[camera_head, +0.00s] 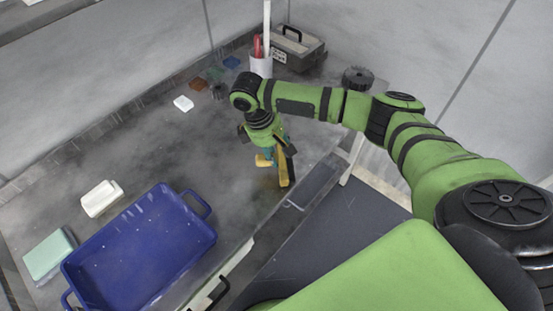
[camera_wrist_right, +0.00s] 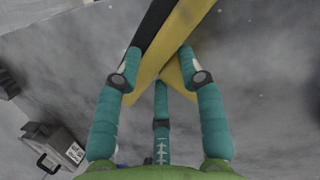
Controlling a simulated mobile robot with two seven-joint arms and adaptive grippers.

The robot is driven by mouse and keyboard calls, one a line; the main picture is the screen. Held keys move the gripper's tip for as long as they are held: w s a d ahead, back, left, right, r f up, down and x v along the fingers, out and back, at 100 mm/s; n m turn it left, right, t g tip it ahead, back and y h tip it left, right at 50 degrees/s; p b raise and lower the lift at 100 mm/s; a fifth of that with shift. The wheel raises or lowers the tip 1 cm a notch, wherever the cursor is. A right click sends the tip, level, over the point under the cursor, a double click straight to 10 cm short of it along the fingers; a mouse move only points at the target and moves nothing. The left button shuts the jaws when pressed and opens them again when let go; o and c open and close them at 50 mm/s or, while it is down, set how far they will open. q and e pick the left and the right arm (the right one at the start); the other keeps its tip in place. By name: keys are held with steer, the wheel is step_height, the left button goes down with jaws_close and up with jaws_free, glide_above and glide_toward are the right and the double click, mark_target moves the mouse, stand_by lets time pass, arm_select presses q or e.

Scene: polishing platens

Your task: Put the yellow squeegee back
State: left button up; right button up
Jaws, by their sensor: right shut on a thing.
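The yellow squeegee (camera_head: 284,168) hangs from my right gripper (camera_head: 268,152) above the right part of the grey work surface, near its front edge. In the right wrist view the squeegee (camera_wrist_right: 188,45) shows a yellow body and a long black strip beside it. The teal fingers of the right gripper (camera_wrist_right: 160,85) are closed on it. Part of the squeegee is hidden behind the fingers in the head view. I cannot tell whether its lower end touches the surface. My left gripper is not in view.
A blue tray (camera_head: 207,243) stands at the front left, with a white block (camera_head: 101,198) and a pale green box (camera_head: 50,255) beside it. A white container (camera_head: 261,66) with upright tools and a grey toolbox (camera_head: 298,48) stand at the back. The surface's middle is clear.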

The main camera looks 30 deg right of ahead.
steer(key=shift+f, duration=2)
steer(key=o, duration=1.1)
steer(key=b+v, duration=0.1)
steer(key=v, duration=1.1)
steer(key=shift+d, duration=0.1)
